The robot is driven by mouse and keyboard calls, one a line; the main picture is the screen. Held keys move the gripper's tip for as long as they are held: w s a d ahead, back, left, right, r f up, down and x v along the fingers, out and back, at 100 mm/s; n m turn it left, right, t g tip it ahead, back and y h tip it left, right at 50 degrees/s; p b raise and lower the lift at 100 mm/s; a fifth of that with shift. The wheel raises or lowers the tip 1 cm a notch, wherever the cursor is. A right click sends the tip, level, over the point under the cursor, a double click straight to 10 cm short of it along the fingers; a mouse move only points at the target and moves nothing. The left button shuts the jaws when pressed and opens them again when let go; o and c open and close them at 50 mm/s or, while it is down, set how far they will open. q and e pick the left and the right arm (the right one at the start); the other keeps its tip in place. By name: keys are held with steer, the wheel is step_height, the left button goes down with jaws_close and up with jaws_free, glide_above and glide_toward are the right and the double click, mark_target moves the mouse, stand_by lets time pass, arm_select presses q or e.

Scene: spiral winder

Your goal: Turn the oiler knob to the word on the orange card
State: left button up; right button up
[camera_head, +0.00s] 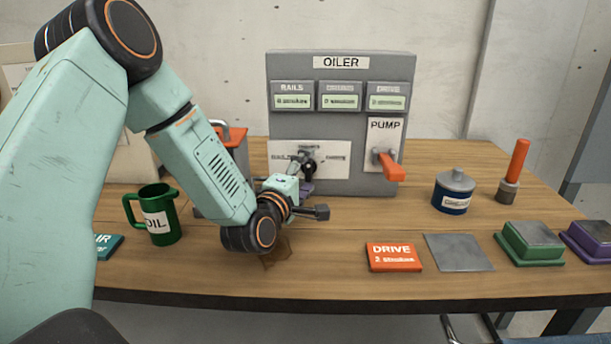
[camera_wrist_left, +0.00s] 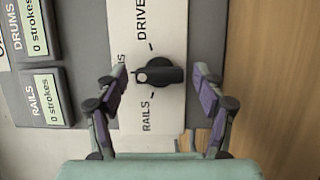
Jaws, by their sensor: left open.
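The grey oiler (camera_head: 341,70) stands at the back of the table. Its black knob (camera_head: 309,168) is on a white dial plate, partly hidden by my left gripper in the head view. In the left wrist view the knob (camera_wrist_left: 160,75) has a pale mark on its left end, towards the middle label, mostly hidden behind my finger; RAILS is below and DRIVE above. My left gripper (camera_wrist_left: 163,75) is open, fingers on either side of the knob with gaps. The orange card (camera_head: 393,257) reads DRIVE, with a small stroke count below. My right gripper is out of view.
An orange pump lever (camera_head: 388,163) sticks out right of the dial. A green oil mug (camera_head: 158,218) stands left of my arm. A blue can (camera_head: 454,192), a grey plate (camera_head: 458,252) and a green block (camera_head: 529,243) are on the right.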

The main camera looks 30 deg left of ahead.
arm_select(q)
steer(key=shift+r, duration=0.1)
steer(key=shift+c, duration=0.3)
steer(key=shift+c, duration=1.4)
steer(key=c, duration=0.8)
